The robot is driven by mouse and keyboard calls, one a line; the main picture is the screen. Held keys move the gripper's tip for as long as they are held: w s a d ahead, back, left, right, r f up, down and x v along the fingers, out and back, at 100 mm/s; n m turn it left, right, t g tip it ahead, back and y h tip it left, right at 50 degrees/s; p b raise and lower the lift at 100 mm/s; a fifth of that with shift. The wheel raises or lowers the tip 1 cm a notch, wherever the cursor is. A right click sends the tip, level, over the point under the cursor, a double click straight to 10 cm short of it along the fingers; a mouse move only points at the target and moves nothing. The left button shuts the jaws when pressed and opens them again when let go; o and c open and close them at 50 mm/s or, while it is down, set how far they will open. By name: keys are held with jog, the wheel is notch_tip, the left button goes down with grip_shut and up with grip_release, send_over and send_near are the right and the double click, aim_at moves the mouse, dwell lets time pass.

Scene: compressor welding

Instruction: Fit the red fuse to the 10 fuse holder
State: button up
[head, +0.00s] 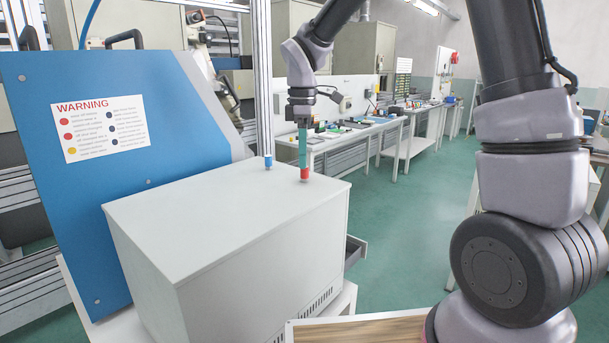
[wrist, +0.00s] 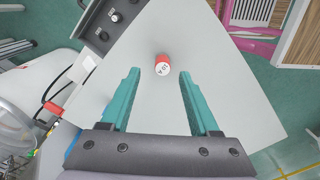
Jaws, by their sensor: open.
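The red fuse (head: 304,174) stands on the top of the white cabinet, near its far right edge. In the wrist view the red fuse (wrist: 162,66) shows a pale end with a "10 A" mark. My gripper (head: 303,160) points down over the fuse. Its teal fingers (wrist: 160,76) are open, one on each side of the fuse with gaps between, and the fuse lies about level with the fingertips. Two black round fittings (wrist: 110,26) sit on a dark panel at the upper left of the wrist view; their labels are too small to read. I cannot tell which is the 10 holder.
A blue fuse (head: 268,161) stands on the white cabinet (head: 200,225), left of the red one. A blue machine panel with a warning sign (head: 100,128) rises to the left of the cabinet. A metal post (head: 263,80) stands behind. Open green floor lies to the right.

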jog(key=f, duration=0.4)
jog(key=shift+s+d, duration=0.15)
jog(key=shift+d, duration=0.05)
grip_shut()
notch_tip(320, 180, up, 10)
jog(key=shift+r, duration=0.1)
dwell(0.4)
jog(key=c, duration=0.9)
grip_release()
grip_shut()
